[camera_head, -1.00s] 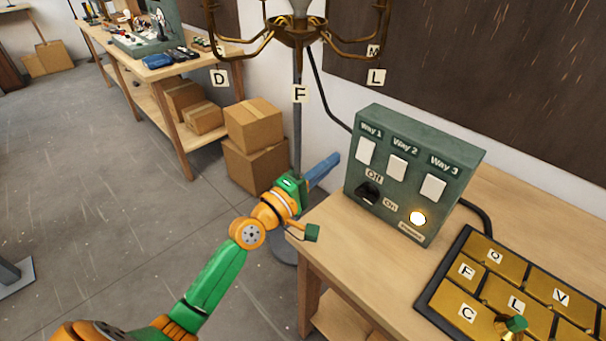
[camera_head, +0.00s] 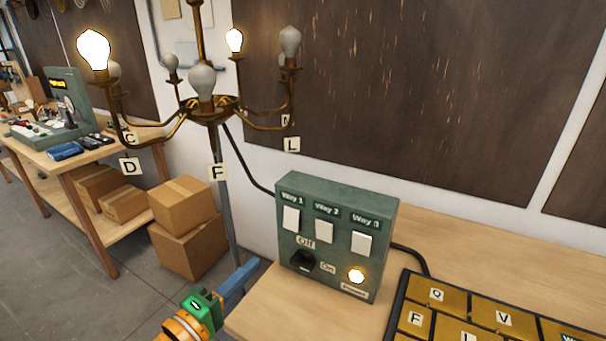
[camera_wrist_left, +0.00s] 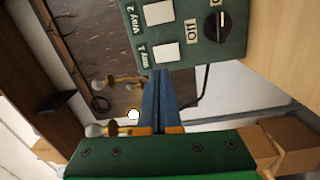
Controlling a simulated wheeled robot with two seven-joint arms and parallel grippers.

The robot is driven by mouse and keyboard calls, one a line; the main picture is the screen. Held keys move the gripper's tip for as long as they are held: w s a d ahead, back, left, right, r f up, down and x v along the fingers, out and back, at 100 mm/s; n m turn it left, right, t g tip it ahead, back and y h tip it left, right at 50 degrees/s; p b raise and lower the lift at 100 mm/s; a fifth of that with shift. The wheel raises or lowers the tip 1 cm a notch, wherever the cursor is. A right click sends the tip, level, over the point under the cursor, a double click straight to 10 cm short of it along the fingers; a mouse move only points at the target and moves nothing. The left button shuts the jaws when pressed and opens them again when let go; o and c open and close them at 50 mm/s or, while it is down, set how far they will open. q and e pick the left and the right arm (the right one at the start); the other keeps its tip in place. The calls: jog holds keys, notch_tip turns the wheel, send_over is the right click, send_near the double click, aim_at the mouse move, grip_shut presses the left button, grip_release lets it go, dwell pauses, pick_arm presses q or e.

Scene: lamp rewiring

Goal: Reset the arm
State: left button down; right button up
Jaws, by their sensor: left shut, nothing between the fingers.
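My left arm comes in at the bottom of the head view. Its left gripper (camera_head: 250,267) has blue fingers that are closed together and empty. The gripper is in front of and left of the green switch box (camera_head: 335,240), near the table's left edge, and looks apart from the box. In the left wrist view, the shut fingers (camera_wrist_left: 160,76) point toward the box's Way 1 end (camera_wrist_left: 155,50). The box has three white switches, a black knob (camera_head: 304,260) and a lit round lamp (camera_head: 356,275). My right gripper does not show.
A brass chandelier (camera_head: 210,113) with two lit bulbs and several unlit ones hangs above, with letter tags. The wooden table (camera_head: 283,320) holds a lettered brass panel (camera_head: 455,293) at right. Cardboard boxes (camera_head: 190,250) and a second bench (camera_head: 45,160) stand at left.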

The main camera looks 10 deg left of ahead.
pick_arm(q)
jog(key=s+d+f+m+g, duration=0.4)
jog(key=s+f+m+g, duration=0.15)
jog(key=f, duration=0.45)
jog(key=s+a+f+m+g+y, duration=0.2)
jog(key=s+f+m+g+y, duration=0.15)
jog(key=s+f, duration=0.35)
jog(key=s+a+f+m+g+y, duration=0.25)
jog(key=s+f+m+g, duration=0.25)
jog(key=s, duration=0.4)
notch_tip(320, 180, down, 16)
jog(key=s, duration=0.2)
jog(key=s+a+f+g, duration=0.2)
jog(key=s+f, duration=0.8)
jog(key=s, duration=0.2)
jog(key=shift+f+m+y, duration=0.2)
jog(key=shift+m+y, duration=0.1)
jog(key=shift+y, duration=0.1)
